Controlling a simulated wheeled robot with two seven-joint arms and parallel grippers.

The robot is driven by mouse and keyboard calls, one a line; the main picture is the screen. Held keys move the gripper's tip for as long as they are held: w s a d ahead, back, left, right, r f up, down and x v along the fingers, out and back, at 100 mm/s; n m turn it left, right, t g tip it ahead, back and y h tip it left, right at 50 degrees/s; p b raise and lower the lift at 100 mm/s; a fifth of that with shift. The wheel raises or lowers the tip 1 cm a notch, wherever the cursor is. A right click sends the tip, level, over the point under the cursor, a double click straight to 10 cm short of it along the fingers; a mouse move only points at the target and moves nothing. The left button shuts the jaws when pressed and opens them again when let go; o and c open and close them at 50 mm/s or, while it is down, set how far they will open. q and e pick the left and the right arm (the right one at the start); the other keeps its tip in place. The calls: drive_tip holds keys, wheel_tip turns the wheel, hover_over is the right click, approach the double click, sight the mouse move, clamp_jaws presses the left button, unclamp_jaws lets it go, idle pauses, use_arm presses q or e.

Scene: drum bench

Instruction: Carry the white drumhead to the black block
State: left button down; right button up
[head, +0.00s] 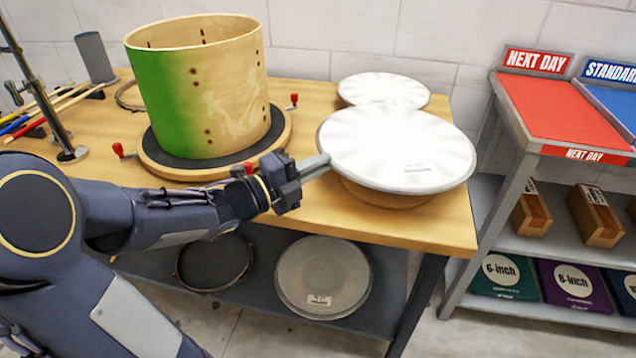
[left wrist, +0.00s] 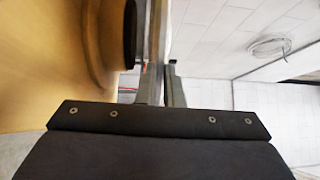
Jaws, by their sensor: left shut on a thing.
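The white drumhead (head: 395,148) is a wide, nearly level disc over the right part of the bench. My left gripper (head: 318,165) is shut on its left rim, and the fingers also show in the left wrist view (left wrist: 164,88). The drumhead shows there edge-on as a thin pale strip (left wrist: 157,35). A round wooden base (head: 385,196) shows under it. A dark piece (left wrist: 130,35) lies between base and drumhead in the wrist view; I cannot tell whether it is the black block. No black block shows clearly in the head view. My right gripper is not in view.
A green and bare-wood drum shell (head: 205,90) stands on a round base at the left of the bench (head: 300,215). A second white disc (head: 384,88) lies behind the held drumhead. A shelf rack with a red top (head: 568,113) stands at the right.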

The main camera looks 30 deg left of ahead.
use_arm(q)
drive_tip(key=shift+w+a+f+b, duration=0.15)
drive_tip(key=shift+f+b, duration=0.1)
drive_tip(key=shift+f, duration=0.65)
drive_tip(key=shift+w+d+f+b, duration=0.1)
drive_tip(key=shift+f+b, duration=0.15)
drive_tip(key=shift+f, duration=0.65)
drive_tip(key=shift+f, duration=0.15)
drive_tip(key=c, duration=1.6)
unclamp_jaws()
drive_tip(key=shift+o, duration=0.2)
drive_tip(key=shift+r, duration=0.25)
drive_tip(key=v, duration=1.2)
drive_tip(key=shift+a+f, duration=0.1)
